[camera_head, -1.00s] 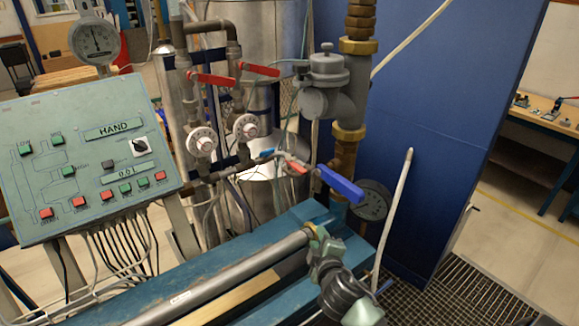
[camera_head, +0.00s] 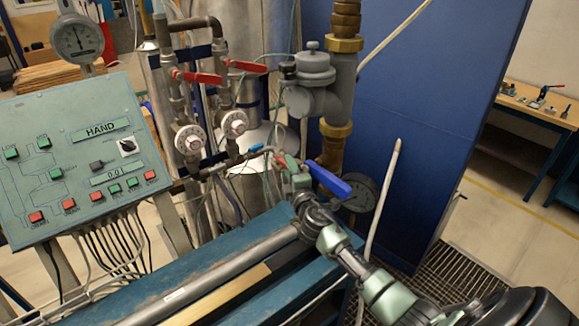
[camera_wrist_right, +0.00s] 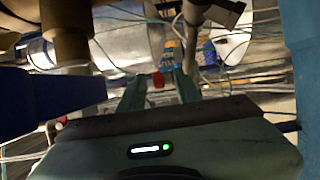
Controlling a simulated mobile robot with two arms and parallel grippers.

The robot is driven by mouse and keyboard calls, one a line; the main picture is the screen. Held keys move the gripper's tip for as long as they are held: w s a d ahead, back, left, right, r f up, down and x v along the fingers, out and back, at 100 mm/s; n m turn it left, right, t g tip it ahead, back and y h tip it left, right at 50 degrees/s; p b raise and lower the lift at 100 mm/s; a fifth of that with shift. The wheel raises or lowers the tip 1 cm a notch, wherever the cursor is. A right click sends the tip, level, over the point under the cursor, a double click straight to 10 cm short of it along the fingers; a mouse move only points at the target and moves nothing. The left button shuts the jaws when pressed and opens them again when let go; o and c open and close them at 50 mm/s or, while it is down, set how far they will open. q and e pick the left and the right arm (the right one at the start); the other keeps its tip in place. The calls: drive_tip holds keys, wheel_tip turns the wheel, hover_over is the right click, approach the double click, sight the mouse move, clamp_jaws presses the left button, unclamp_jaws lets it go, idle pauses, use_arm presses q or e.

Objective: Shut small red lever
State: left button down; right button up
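The small red lever (camera_wrist_right: 158,79) shows in the right wrist view as a short red tip. It lies between the two green fingers of my right gripper (camera_wrist_right: 160,88), with a gap between them. In the head view my right gripper (camera_head: 287,168) is at the thin pipe beside the blue lever, and its fingers mostly hide the red lever. Whether the fingers touch the lever cannot be told. My left gripper is not in view.
The large blue lever (camera_head: 327,180) is just right of my right gripper and fills the left of the wrist view (camera_wrist_right: 45,103). Two red valve handles (camera_head: 246,66) are higher up.

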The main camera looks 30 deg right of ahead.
drive_tip(key=shift+w, duration=0.1)
clamp_jaws()
idle(1.5)
